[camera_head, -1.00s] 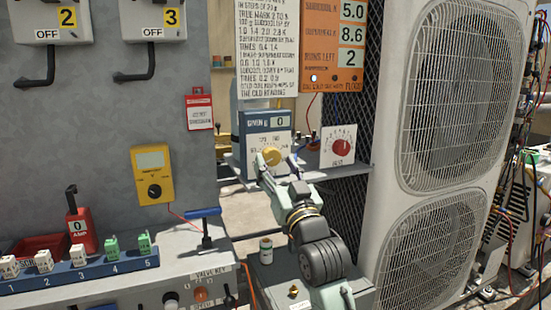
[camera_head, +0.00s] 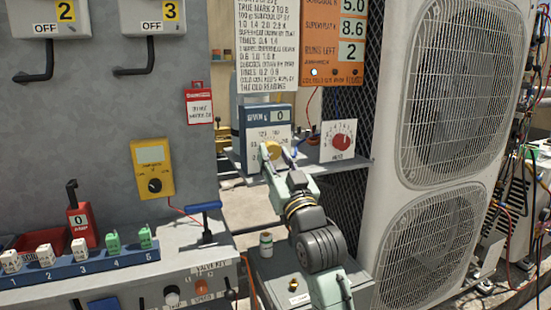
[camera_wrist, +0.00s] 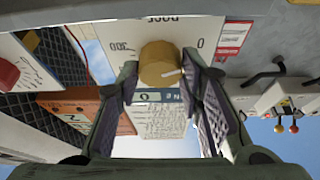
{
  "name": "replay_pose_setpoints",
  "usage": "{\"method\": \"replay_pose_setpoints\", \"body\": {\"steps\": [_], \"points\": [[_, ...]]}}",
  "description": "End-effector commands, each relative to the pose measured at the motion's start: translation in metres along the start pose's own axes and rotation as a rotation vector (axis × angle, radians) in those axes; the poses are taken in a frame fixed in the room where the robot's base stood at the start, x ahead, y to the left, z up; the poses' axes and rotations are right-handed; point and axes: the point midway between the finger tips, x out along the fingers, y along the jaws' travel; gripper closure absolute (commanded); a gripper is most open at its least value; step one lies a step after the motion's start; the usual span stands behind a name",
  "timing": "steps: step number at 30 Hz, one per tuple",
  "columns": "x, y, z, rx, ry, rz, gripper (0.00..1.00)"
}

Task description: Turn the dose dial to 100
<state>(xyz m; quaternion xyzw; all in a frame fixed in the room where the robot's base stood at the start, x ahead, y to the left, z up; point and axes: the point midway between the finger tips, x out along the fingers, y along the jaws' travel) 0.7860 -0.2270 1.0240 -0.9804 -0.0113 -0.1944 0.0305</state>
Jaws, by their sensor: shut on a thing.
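The dose dial (camera_head: 272,150) is a yellow round knob on a white scale plate, below a blue display that reads 0. In the wrist view, the dial (camera_wrist: 160,63) appears upside down, with a pale mark on its face and the numbers 0 and 300 beside it. My gripper (camera_head: 279,155) is at the dial, with one finger on each side. In the wrist view, my gripper (camera_wrist: 161,85) has its dark pads flanking the knob; the contact itself is hard to see. The exact scale value at the mark is unclear.
A second plate with a red knob (camera_head: 341,141) stands just right on the same shelf (camera_head: 355,165). A large condenser (camera_head: 445,150) bounds the right side. A yellow meter (camera_head: 153,168) hangs on the grey wall at left. An orange readout board (camera_head: 333,75) is above.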

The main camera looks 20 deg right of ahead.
Motion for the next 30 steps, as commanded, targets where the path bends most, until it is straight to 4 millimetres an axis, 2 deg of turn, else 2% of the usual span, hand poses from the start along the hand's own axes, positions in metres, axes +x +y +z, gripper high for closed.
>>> {"method": "replay_pose_setpoints", "body": {"steps": [5,14,20,30], "points": [[-0.0001,0.0,0.0001,0.0,0.0,0.0,0.94],[0.0009,-0.0015,-0.0016,0.042,-0.001,0.015,0.94],[0.0023,-0.0036,-0.0037,0.148,-0.002,0.057,0.94],[0.0039,-0.0067,-0.0068,0.431,-0.005,0.175,0.94]]}}
